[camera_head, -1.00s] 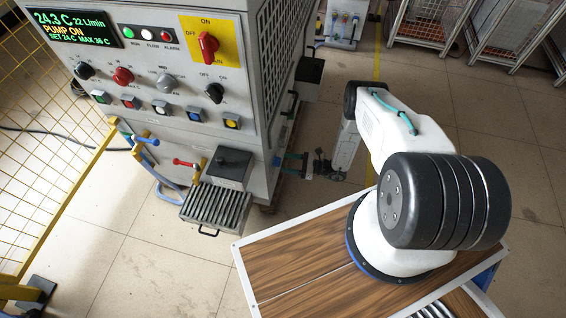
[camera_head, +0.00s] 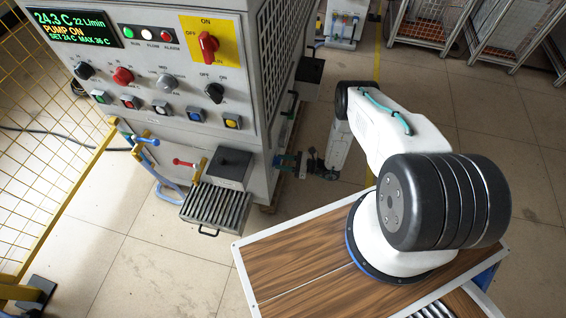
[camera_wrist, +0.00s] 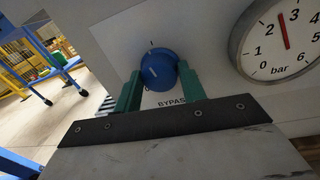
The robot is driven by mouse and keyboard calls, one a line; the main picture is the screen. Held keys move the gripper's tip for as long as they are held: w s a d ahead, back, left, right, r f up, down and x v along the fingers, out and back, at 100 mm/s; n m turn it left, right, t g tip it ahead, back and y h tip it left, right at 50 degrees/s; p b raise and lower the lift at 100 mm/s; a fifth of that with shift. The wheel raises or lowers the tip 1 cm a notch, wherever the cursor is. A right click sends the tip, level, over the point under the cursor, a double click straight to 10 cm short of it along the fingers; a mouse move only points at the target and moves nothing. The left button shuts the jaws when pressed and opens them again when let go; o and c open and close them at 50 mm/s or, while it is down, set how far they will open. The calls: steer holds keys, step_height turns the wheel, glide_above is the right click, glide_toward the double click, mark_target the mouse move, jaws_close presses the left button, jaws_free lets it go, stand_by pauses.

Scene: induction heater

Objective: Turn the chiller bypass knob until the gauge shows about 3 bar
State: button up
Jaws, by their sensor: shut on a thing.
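The blue bypass knob (camera_wrist: 160,68) shows in the wrist view on a pale panel, above the partly hidden word BYPASS. It has a white pointer mark near its middle. The green fingers of my gripper (camera_wrist: 159,76) are shut on it, one on each side. The round pressure gauge (camera_wrist: 299,62) is at the upper right, cut off by the frame edge. Its red needle points between 2 and 3 bar, somewhat nearer 3. In the head view, my gripper (camera_head: 284,162) meets the right side of the grey chiller cabinet (camera_head: 262,120); the knob and gauge are hidden there.
The cabinet front carries a lit display (camera_head: 75,28), several switches, and a red and yellow main switch (camera_head: 208,44). A drip grate (camera_head: 217,207) juts out low in front. A yellow mesh fence (camera_head: 50,150) stands at left. Open floor lies right of my arm.

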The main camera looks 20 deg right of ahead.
steer(key=n, duration=0.8)
steer(key=n+h, duration=0.1)
steer(key=n, duration=0.8)
steer(key=shift+s+a+t+h, duration=0.2)
steer(key=shift+t+h, duration=0.1)
steer(key=shift+t, duration=0.1)
stand_by(0.3)
steer(key=o, duration=1)
steer(key=shift+c, duration=0.2)
steer(key=shift+d, duration=0.1)
